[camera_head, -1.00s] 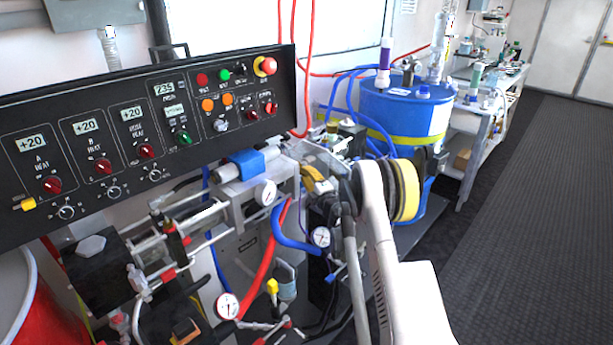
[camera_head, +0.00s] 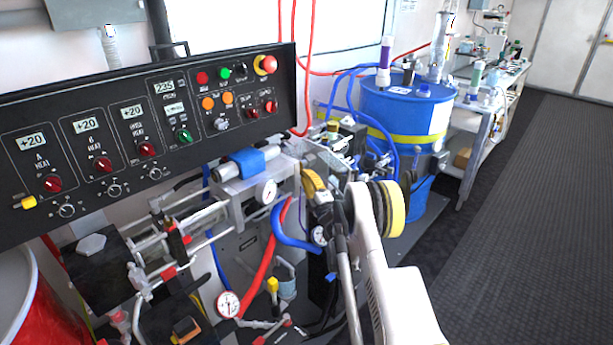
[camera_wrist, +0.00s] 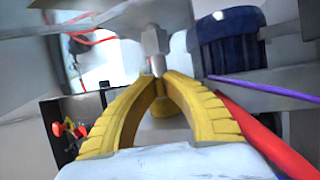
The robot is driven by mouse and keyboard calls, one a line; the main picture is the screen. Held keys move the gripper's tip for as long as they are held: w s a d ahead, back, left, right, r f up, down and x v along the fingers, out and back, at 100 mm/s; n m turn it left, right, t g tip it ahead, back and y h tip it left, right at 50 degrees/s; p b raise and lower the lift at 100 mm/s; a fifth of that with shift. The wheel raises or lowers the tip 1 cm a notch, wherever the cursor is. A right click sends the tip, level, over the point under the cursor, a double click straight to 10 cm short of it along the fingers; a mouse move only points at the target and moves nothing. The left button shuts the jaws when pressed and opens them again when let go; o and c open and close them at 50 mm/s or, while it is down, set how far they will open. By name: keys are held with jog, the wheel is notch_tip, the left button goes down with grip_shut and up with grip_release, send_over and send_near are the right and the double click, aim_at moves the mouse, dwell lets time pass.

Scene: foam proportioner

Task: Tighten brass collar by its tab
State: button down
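My gripper (camera_wrist: 159,78) has two ridged yellow fingers that arch toward each other in the wrist view. Their tips are close together just below a grey metal fitting (camera_wrist: 153,42). A small yellowish rounded part (camera_wrist: 166,108) shows between and behind the fingers; it may be the brass collar, but I cannot tell. A thin sliver shows between the tips, and whether it is the tab and is gripped is unclear. In the head view my gripper (camera_head: 312,184) is at the machine's right end, beside the metal block. The collar and tab cannot be made out there.
A dark blue ribbed cylinder (camera_wrist: 228,42) is right of the fingertips, with a purple line (camera_wrist: 265,88) and red hose (camera_wrist: 265,135) below. The control panel (camera_head: 140,130) overhangs the left. Pressure gauges (camera_head: 265,192) and a blue hose (camera_head: 291,230) are close by. The floor at right is clear.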

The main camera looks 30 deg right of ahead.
jog(key=c, duration=1.5)
grip_release()
jog(key=shift+c, duration=0.2)
jog(key=shift+r, duration=0.1)
jog(key=shift+s+r+n+g, duration=0.1)
jog(key=shift+r+n+g, duration=0.25)
jog(key=shift+g, duration=0.3)
jog(key=shift+s+r+n+g, duration=0.1)
jog(key=shift+r+n+g, duration=0.2)
jog(key=shift+g, duration=0.35)
jog(key=s+p, duration=0.3)
jog(key=s, duration=0.8)
jog(key=s+a+r+m+g+h+p, duration=0.1)
jog(key=r+m, duration=0.4)
jog(key=r, duration=0.7)
jog(key=s+a+r+m+g+h, duration=0.1)
jog(key=s+r+m+h, duration=0.3)
jog(key=r, duration=0.7)
jog(key=shift+a+r+m+g+p, duration=0.4)
jog(key=shift+a+m, duration=0.45)
jog(key=shift+m, duration=0.4)
